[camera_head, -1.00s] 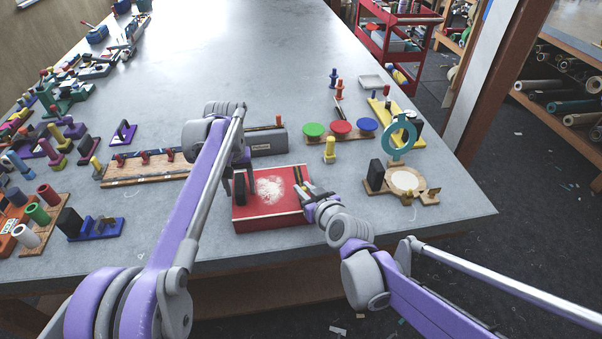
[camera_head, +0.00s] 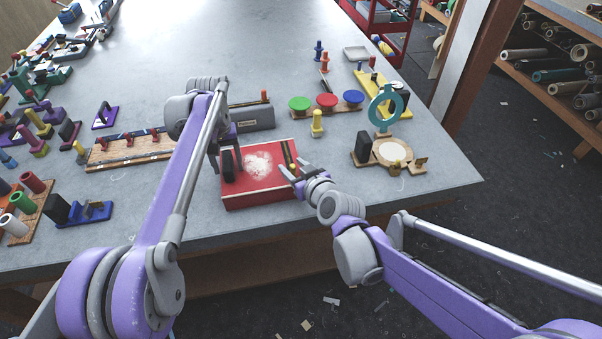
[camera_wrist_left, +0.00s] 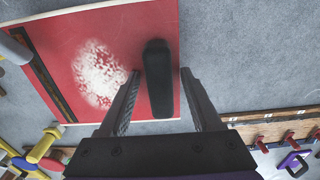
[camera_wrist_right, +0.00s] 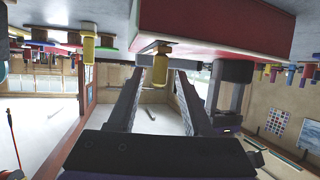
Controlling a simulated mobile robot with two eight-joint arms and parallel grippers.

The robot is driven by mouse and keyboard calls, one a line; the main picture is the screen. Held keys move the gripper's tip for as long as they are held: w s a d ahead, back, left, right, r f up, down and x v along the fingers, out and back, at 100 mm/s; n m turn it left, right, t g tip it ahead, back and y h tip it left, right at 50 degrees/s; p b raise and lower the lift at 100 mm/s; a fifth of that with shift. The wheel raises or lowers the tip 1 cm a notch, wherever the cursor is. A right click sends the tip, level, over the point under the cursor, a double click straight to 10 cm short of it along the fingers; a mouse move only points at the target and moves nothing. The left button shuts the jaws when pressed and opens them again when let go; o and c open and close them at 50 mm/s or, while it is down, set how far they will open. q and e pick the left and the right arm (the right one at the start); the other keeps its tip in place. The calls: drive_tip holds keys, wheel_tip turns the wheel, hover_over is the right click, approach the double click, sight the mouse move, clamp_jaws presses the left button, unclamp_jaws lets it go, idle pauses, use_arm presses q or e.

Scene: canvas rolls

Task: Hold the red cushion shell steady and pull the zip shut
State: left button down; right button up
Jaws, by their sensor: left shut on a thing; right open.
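The red cushion shell (camera_head: 262,199) lies flat, box-like, near the table's front edge, with a white patch (camera_head: 257,165) on top. A dark zip strip (camera_wrist_left: 42,75) runs along its right side in the head view. A black upright grip (camera_wrist_left: 158,80) stands at its other end. My left gripper (camera_head: 228,165) is shut on this black grip, with a finger on each side. My right gripper (camera_head: 294,172) is open at the shell's right edge, by the zip. In the right wrist view, a small brass-yellow piece (camera_wrist_right: 160,68) shows between its fingertips, apparently not clamped; I cannot tell if it is the zip pull.
A grey box (camera_head: 250,118) and a wooden rail with red pegs (camera_head: 128,152) lie behind the shell. A yellow peg (camera_head: 317,123) and a wooden stand with a teal ring (camera_head: 385,107) are to the right. Bare table surrounds the shell's front.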

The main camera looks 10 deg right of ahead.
use_arm(q)
drive_tip(key=shift+f, duration=0.45)
use_arm(e)
drive_tip(key=v, duration=1.2)
drive_tip(key=shift+a, duration=0.1)
use_arm(q)
unclamp_jaws()
use_arm(e)
drive_tip(key=shift+a, duration=0.15)
use_arm(q)
drive_tip(key=shift+s, duration=0.1)
drive_tip(key=shift+r, duration=0.1)
